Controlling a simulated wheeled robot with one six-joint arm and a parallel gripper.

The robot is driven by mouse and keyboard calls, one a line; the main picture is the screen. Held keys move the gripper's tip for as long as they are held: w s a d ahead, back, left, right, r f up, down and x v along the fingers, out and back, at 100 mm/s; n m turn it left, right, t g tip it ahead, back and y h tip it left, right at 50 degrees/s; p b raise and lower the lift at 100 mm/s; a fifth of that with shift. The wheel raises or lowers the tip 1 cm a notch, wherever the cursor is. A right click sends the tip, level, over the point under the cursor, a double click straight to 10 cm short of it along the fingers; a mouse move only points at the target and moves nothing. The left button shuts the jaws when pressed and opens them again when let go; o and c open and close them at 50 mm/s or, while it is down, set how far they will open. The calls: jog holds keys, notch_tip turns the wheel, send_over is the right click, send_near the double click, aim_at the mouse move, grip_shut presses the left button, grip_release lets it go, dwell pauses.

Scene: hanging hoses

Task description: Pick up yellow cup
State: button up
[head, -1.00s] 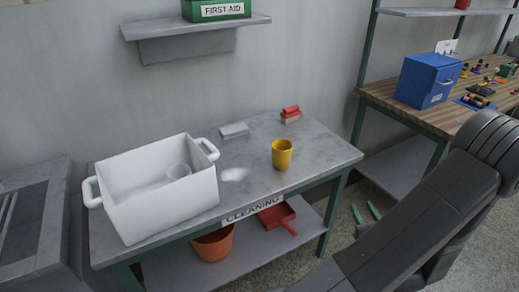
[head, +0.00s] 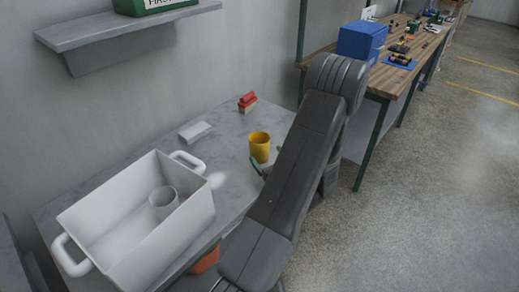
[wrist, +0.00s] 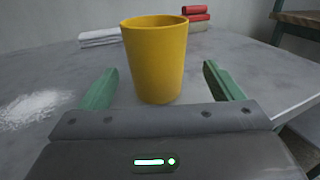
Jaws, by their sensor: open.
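The yellow cup (head: 260,147) stands upright on the grey table (head: 225,140). In the wrist view the cup (wrist: 157,60) is straight ahead, between the lines of my two green fingers. My gripper (wrist: 158,85) is open and empty, with one finger to each side of the cup's lower part. I cannot tell how far the fingertips reach alongside it. In the head view my arm covers most of the gripper, and a green finger (head: 257,166) shows just in front of the cup.
A white tub (head: 185,225) with a whitish cup (head: 163,200) inside stands at the left. Red and tan blocks (head: 248,102) and a pale flat stack (head: 195,132) lie behind the yellow cup. White powder (wrist: 35,108) lies left of my gripper. A shelf (head: 130,35) hangs above.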

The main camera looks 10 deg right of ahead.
aim_at(264, 153)
jog(key=x, duration=0.2)
jog(key=shift+w+a+r, duration=0.15)
jog(key=shift+w+a, duration=0.15)
jog(key=shift+a, duration=0.05)
jog(key=shift+w+a+p, duration=0.1)
jog(key=shift+w+p, duration=0.2)
jog(key=shift+w, duration=0.15)
jog(key=c, duration=1.2)
jog(key=shift+o, duration=0.2)
